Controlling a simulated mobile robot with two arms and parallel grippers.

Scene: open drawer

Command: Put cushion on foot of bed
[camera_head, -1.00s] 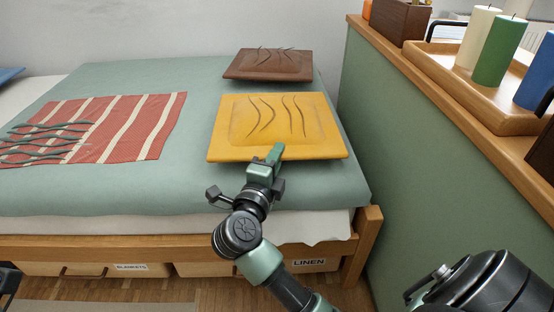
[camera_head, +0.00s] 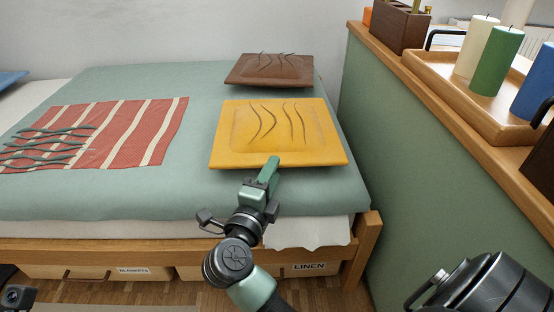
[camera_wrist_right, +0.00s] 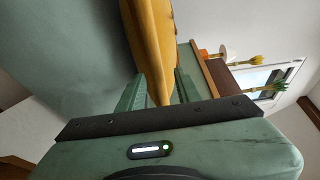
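The yellow cushion (camera_head: 280,130) lies flat on the green bed cover (camera_head: 195,190) at the bed's near right corner. Dark wavy lines mark its top. My right gripper (camera_head: 270,170) is at the cushion's front edge, one finger overlapping it in the head view. In the right wrist view the cushion's edge (camera_wrist_right: 152,45) reaches between the two green fingers (camera_wrist_right: 160,92), which stand apart on either side with narrow gaps; it looks open. My left gripper is not in view; a dark part at the lower left seems to be mine.
A brown cushion (camera_head: 270,69) lies behind the yellow one. A red striped throw (camera_head: 130,130) lies at the left. A blue item (camera_head: 10,79) shows at the left edge. A green partition (camera_head: 410,180) stands close on the right; its ledge bears a tray (camera_head: 440,68) with candles.

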